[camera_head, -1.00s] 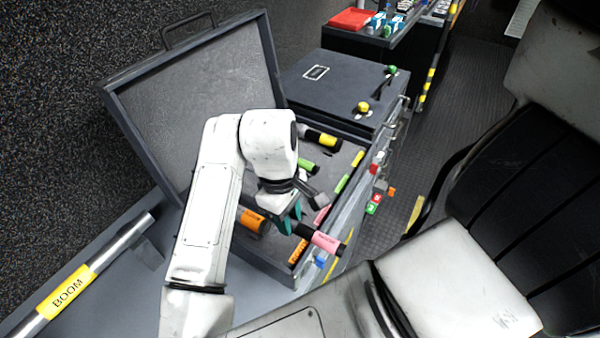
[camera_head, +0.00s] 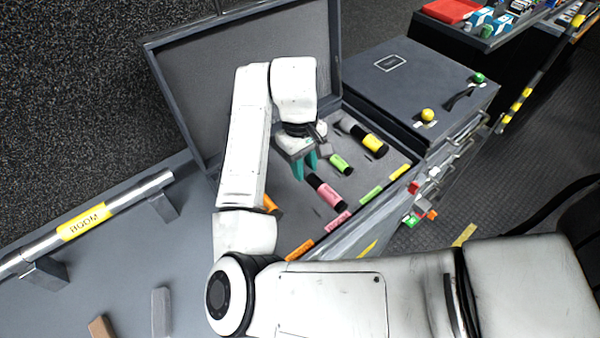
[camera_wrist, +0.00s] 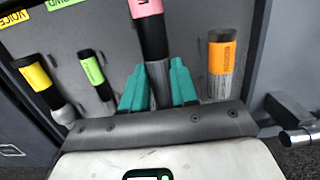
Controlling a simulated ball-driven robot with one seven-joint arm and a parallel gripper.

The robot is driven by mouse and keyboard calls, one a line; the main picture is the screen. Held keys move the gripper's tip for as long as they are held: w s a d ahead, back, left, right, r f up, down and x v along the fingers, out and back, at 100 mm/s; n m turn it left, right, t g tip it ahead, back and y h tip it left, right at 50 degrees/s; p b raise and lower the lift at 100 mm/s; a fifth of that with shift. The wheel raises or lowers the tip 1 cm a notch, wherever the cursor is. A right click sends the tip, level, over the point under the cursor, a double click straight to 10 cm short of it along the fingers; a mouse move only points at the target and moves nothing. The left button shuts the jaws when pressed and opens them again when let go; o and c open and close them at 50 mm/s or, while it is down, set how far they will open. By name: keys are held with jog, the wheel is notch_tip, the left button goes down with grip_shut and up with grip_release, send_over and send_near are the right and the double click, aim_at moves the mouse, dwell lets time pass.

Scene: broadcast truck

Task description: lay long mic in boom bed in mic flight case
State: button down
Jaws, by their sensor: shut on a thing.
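My gripper (camera_head: 306,168) is shut on a mic with a pink band (camera_head: 328,193), inside the open flight case. In the wrist view the teal fingers (camera_wrist: 158,88) close on its grey body, and its black neck and pink band (camera_wrist: 143,8) point away from me. The pink lettering is unreadable. The open mic flight case (camera_head: 393,157) also holds a yellow-banded mic (camera_head: 372,144), a green-banded mic (camera_head: 341,164) and an orange-banded mic (camera_wrist: 220,58). A pink label strip (camera_head: 334,223) lies on the case's near edge, close to the held mic; I cannot tell whether the mic touches the bed.
The raised case lid (camera_head: 200,75) stands behind my arm. A pole labelled BOOM (camera_head: 84,222) lies on the bench at left. Closed dark cases (camera_head: 400,75) with yellow and green knobs stand at right.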

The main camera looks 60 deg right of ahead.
jog(key=w+d+f, duration=0.1)
jog(key=w+f, duration=0.1)
jog(key=f, duration=0.1)
jog(key=w+d+f, duration=0.1)
jog(key=f, duration=0.1)
jog(key=shift+w+d+f, duration=0.1)
jog(key=shift+w+d, duration=0.05)
jog(key=shift+d, duration=0.2)
jog(key=shift+w+d+f, duration=0.1)
jog(key=shift+f, duration=0.85)
jog(key=shift+w+d+f, duration=0.1)
jog(key=shift+f, duration=0.8)
jog(key=c, duration=0.9)
grip_release()
jog(key=shift+f, duration=0.1)
jog(key=shift+o, duration=0.2)
notch_tip(320, 180, up, 12)
jog(key=w, duration=0.1)
jog(key=shift+w+d, duration=0.15)
jog(key=shift+w, duration=0.05)
